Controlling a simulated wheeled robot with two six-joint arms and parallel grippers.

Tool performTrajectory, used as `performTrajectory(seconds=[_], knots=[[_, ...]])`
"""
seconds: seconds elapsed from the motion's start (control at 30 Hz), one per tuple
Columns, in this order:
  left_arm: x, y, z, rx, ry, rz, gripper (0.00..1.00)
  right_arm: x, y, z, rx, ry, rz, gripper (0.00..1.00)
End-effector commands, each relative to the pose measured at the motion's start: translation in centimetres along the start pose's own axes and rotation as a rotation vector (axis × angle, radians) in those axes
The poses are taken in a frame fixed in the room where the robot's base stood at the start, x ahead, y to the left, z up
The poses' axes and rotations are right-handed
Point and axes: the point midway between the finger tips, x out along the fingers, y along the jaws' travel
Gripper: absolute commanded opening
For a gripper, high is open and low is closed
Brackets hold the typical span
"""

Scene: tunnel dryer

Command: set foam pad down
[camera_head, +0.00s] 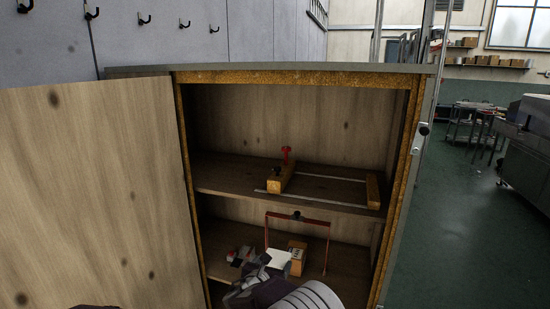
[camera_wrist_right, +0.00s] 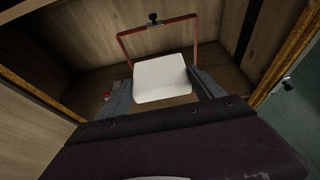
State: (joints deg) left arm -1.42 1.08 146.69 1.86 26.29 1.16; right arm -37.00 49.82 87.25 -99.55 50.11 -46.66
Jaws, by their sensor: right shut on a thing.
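The foam pad is a white, flat square with rounded corners; it shows in the head view (camera_head: 278,258) and large in the right wrist view (camera_wrist_right: 160,80). My right gripper (camera_head: 268,268) is shut on the pad, with one finger on each side of it in the right wrist view (camera_wrist_right: 163,92). The gripper reaches into the lower compartment of an open wooden cabinet (camera_head: 187,190), over the lower shelf (camera_head: 345,268). I cannot tell whether the pad touches the shelf. My left gripper is not in view.
A red frame (camera_head: 328,245) stands just behind the pad. A small tan box (camera_head: 298,250) is right of it, and small red and grey items (camera_head: 240,256) left. The upper shelf (camera_head: 230,180) holds a wooden clamp (camera_head: 282,178). The cabinet door (camera_head: 95,195) stands open at left.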

Motion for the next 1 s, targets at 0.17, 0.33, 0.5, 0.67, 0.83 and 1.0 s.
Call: performTrajectory(seconds=[0.17,0.33,0.5,0.67,0.83,1.0], knots=[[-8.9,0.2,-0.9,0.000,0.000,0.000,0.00,-3.4,0.0,8.3,0.001,-0.001,0.000,0.39],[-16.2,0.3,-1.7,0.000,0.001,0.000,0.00,-6.2,0.0,15.1,0.000,0.000,0.000,0.39],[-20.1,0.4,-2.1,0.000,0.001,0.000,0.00,-7.7,0.0,18.7,0.000,0.000,0.000,0.39],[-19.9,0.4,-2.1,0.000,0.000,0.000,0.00,-7.7,0.0,18.5,0.000,0.000,0.000,0.39],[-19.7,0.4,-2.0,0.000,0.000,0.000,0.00,-7.6,0.0,18.3,0.000,0.000,0.000,0.39],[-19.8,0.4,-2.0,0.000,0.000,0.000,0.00,-7.6,0.0,18.4,0.000,0.000,0.000,0.39]])
